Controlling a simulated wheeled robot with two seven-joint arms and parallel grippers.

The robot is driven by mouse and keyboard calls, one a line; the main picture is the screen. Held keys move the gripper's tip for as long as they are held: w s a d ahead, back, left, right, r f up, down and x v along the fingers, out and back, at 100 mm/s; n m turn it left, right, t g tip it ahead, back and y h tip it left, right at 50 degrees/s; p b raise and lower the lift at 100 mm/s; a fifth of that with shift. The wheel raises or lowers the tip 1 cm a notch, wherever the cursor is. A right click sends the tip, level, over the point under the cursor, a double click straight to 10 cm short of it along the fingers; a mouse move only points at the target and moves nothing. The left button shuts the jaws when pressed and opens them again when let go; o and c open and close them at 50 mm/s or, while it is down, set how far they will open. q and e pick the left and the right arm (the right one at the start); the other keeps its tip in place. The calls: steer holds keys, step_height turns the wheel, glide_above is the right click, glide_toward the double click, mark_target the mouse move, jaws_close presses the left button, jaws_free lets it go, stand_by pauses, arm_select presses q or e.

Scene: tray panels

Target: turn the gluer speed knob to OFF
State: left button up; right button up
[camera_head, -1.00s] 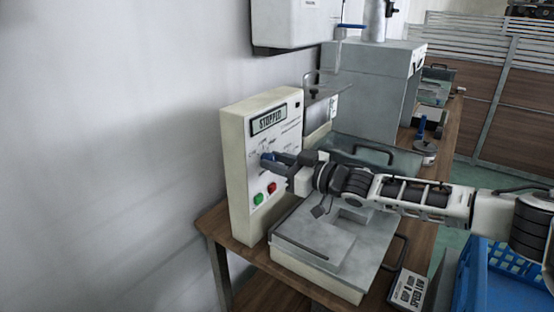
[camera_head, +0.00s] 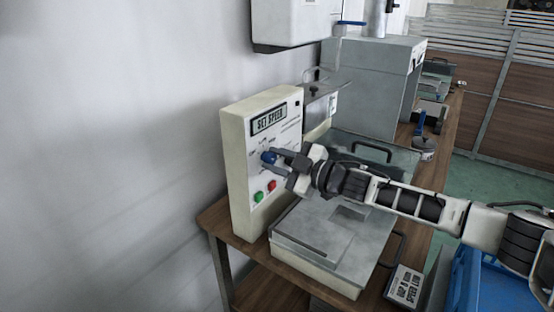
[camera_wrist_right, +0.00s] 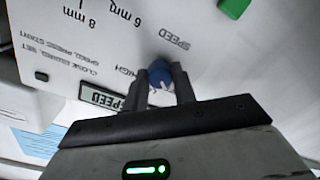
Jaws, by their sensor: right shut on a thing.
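The gluer control panel (camera_head: 238,165) is a cream box standing on the bench against the wall. Its display (camera_head: 269,121) reads "SET SPEED". The blue speed knob (camera_head: 268,157) is on the panel's front face; it also shows in the right wrist view (camera_wrist_right: 160,74). My right gripper (camera_head: 277,159) reaches in from the right and is shut on the knob, with a finger on either side of it. The fingers hide part of the knob and its dial marks, so I cannot tell its setting. My left gripper is not in view.
A green button (camera_head: 258,197) and a red button (camera_head: 272,185) sit below the knob. A grey metal tray unit (camera_head: 330,235) stands in front of the panel. A small sign (camera_head: 405,287) and a blue crate (camera_head: 465,290) are at the lower right.

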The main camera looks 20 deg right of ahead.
stand_by(0.4)
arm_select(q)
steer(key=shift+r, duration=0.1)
arm_select(e)
steer(key=o, duration=1)
arm_select(q)
steer(key=b, duration=0.2)
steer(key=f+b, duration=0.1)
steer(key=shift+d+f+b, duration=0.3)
steer(key=shift+b, duration=0.1)
arm_select(e)
steer(key=v, duration=1.6)
steer(key=shift+r, duration=0.1)
